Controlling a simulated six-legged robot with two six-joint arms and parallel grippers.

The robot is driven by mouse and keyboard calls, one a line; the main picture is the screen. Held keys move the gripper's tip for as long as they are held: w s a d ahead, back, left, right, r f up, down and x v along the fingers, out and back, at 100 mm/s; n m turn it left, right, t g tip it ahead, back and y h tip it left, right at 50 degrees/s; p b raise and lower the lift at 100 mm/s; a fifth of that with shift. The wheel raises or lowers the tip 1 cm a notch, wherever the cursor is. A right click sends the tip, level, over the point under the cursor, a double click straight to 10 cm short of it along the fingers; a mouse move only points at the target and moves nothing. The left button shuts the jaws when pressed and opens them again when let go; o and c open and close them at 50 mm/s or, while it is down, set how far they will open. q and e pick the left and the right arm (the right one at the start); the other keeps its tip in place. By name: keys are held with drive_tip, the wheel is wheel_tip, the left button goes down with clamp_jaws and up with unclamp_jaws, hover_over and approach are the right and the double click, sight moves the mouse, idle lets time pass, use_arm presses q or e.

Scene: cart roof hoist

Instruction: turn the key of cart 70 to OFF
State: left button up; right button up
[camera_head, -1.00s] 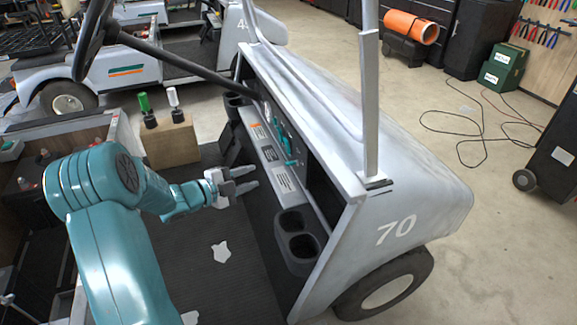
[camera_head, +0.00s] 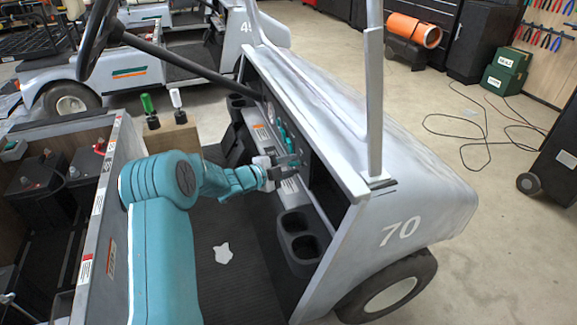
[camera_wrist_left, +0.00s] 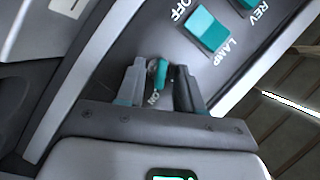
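Cart 70 (camera_head: 425,205) is the grey cart with a white "70" on its front side. Its dash panel (camera_wrist_left: 130,60) fills much of the left wrist view. A teal key (camera_wrist_left: 161,72) sits in the panel, with the label "ON" just below it and "OFF" above it. My left gripper (camera_wrist_left: 162,82) is open, with one finger on each side of the key; I cannot tell whether either touches it. In the head view my left gripper (camera_head: 290,166) is at the dash and hides the key. My right gripper is not in view.
A teal rocker switch marked "LAMP" (camera_wrist_left: 207,30) and another marked "REV" (camera_wrist_left: 245,3) are close to the key. The steering wheel (camera_head: 97,40), its column and a roof post (camera_head: 375,100) stand near my arm. Cup holders (camera_head: 300,240) are below the dash.

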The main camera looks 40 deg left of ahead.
use_arm(q)
clamp_jaws()
drive_tip(key=shift+r+n+p, duration=0.25)
drive_tip(key=shift+n+p, duration=0.25)
drive_tip(key=shift+p, duration=0.65)
drive_tip(key=n+p, duration=0.1)
drive_tip(key=p, duration=0.2)
drive_tip(key=n+g+h+p, duration=0.1)
drive_tip(key=p, duration=0.2)
drive_tip(key=n+g+p, duration=0.1)
drive_tip(key=p, duration=0.2)
drive_tip(key=shift+a+r+n+h, duration=0.2)
drive_tip(key=shift+r+n+h, duration=0.1)
drive_tip(key=shift+n, duration=0.1)
drive_tip(key=shift+w+a+f+n+g+h+p, duration=0.1)
drive_tip(key=shift+f+n+g+h+p, duration=0.15)
drive_tip(key=shift+n+g+h+p, duration=0.45)
drive_tip(key=shift+f+n+h, duration=0.2)
drive_tip(key=shift+n+h, duration=0.2)
drive_tip(key=shift+n, duration=0.7)
unclamp_jaws()
